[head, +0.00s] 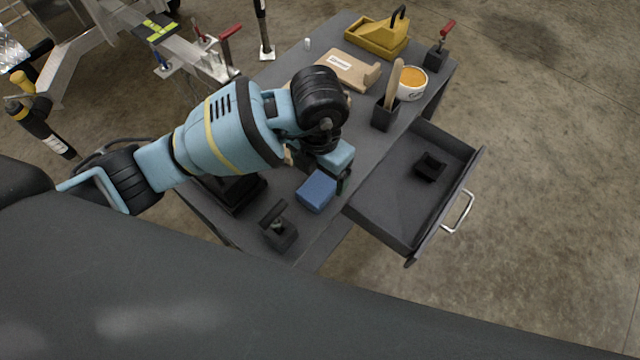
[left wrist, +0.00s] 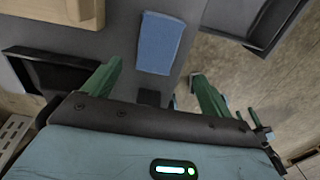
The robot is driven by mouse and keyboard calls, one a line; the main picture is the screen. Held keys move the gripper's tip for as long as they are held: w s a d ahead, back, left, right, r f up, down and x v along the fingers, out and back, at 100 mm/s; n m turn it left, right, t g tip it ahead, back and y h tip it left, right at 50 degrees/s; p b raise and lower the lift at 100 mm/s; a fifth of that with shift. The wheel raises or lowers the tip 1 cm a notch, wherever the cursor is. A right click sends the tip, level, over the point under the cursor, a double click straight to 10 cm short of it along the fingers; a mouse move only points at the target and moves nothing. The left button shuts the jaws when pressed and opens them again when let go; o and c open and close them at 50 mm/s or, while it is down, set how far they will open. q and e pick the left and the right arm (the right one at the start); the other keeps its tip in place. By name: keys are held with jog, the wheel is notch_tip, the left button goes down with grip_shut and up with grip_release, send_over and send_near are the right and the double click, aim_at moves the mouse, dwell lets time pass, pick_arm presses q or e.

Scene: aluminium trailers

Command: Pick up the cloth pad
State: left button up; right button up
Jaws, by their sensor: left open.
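The cloth pad is a blue, flat rectangular block (head: 316,192) lying on the dark grey workbench top (head: 313,245), close to the open drawer. In the left wrist view the pad (left wrist: 160,42) lies ahead of the fingertips, between the lines of the two green fingers. My left gripper (head: 340,183) is open and empty, beside the pad at its upper right in the head view. In the left wrist view its fingers (left wrist: 157,72) stand wide apart on either side, not gripping the pad. The arm hides part of the bench. My right gripper is not in view.
An open drawer (head: 385,215) with a small black block (head: 430,166) juts out at the right. A black clamp-like holder (head: 278,228) stands near the pad. A black box (head: 386,115) with a wooden handle, a paint can (head: 411,84) and a cardboard package (head: 347,69) stand farther back.

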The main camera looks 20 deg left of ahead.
aim_at(320, 185)
pick_arm(q)
notch_tip(320, 185, down, 2)
jog(key=shift+w+a+f+b, duration=0.1)
jog(key=shift+w+f+b, duration=0.1)
jog(key=shift+f, duration=0.75)
jog(key=shift+w+d+f+b, duration=0.1)
jog(key=shift+w+f, duration=0.05)
jog(key=shift+f, duration=0.75)
jog(key=shift+w+a+f+b, duration=0.1)
jog(key=shift+w+f+b, duration=0.1)
jog(key=shift+f, duration=0.75)
jog(key=shift+c, duration=0.3)
jog(key=c, duration=1)
jog(key=shift+r, duration=0.2)
